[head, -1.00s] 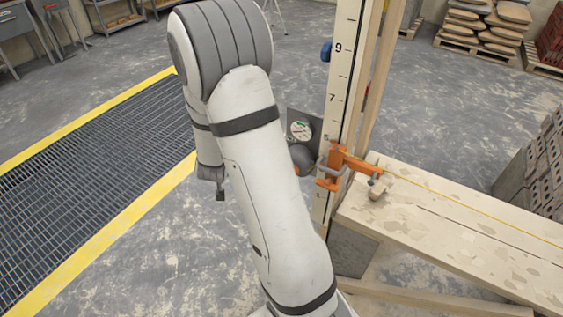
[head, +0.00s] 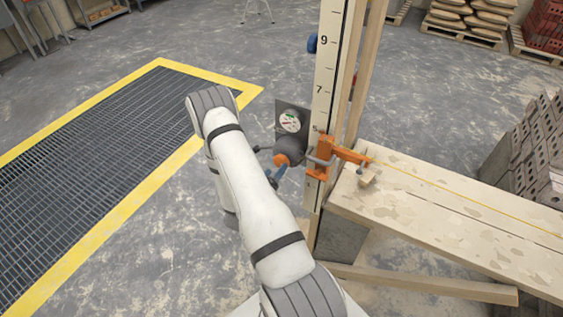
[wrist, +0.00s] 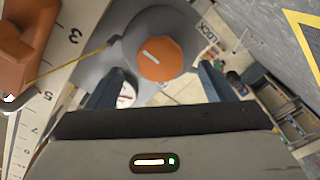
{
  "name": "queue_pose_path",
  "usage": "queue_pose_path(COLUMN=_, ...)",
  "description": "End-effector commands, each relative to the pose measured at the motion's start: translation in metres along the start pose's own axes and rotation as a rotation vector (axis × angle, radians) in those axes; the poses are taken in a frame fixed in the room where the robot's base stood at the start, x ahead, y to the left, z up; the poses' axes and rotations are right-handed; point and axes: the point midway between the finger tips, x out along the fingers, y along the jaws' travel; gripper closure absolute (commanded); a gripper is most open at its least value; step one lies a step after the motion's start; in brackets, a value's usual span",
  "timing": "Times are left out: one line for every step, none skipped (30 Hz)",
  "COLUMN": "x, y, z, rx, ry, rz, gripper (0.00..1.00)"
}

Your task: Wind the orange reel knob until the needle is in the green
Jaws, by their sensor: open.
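The orange knob (wrist: 160,58) with a white line across its face shows in the wrist view, on a grey round reel (wrist: 152,24). My open gripper (wrist: 163,70) has one finger on each side of the knob in that picture; contact cannot be told. The gauge (head: 289,121) has a white face with green and red marks above the reel. Its needle is too small to read. In the wrist view the gauge (wrist: 126,95) is partly hidden.
A numbered upright staff (head: 326,75) stands just right of the reel. An orange clamp (head: 335,153) sits between it and a wooden plank (head: 450,215). Bricks (head: 535,150) are stacked at the right. The floor left of my arm is open, with a yellow-edged grating (head: 100,150).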

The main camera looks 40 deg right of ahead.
Motion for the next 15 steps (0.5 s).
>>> queue_pose_path(x=0.01, y=0.003, z=-0.001, rx=0.001, ry=-0.004, rz=0.004, gripper=0.24)
queue_pose_path(x=0.015, y=0.003, z=-0.001, rx=0.002, ry=-0.003, rz=0.003, gripper=0.24)
queue_pose_path(x=0.021, y=0.003, z=-0.001, rx=0.003, ry=-0.003, rz=0.004, gripper=0.24)
queue_pose_path(x=0.026, y=0.003, z=-0.001, rx=0.002, ry=-0.003, rz=0.003, gripper=0.24)
queue_pose_path(x=0.03, y=0.003, z=0.0, rx=0.001, ry=-0.003, rz=0.003, gripper=0.24)
queue_pose_path(x=0.035, y=0.002, z=-0.001, rx=0.002, ry=-0.003, rz=0.002, gripper=0.24)
queue_pose_path(x=0.039, y=0.002, z=0.0, rx=0.002, ry=-0.003, rz=0.001, gripper=0.24)
queue_pose_path(x=0.042, y=0.002, z=0.0, rx=0.002, ry=-0.004, rz=0.001, gripper=0.24)
queue_pose_path(x=0.046, y=0.001, z=0.0, rx=0.002, ry=-0.004, rz=0.001, gripper=0.24)
queue_pose_path(x=0.048, y=0.001, z=0.0, rx=0.001, ry=-0.003, rz=0.0, gripper=0.24)
queue_pose_path(x=0.049, y=0.001, z=0.0, rx=0.001, ry=-0.002, rz=0.0, gripper=0.24)
queue_pose_path(x=0.051, y=0.001, z=0.0, rx=0.0, ry=-0.002, rz=-0.001, gripper=0.24)
queue_pose_path(x=0.051, y=0.001, z=0.0, rx=0.0, ry=-0.002, rz=-0.001, gripper=0.24)
queue_pose_path(x=0.052, y=0.0, z=0.0, rx=0.0, ry=-0.002, rz=-0.001, gripper=0.24)
queue_pose_path(x=0.052, y=0.0, z=0.0, rx=0.0, ry=-0.002, rz=-0.001, gripper=0.24)
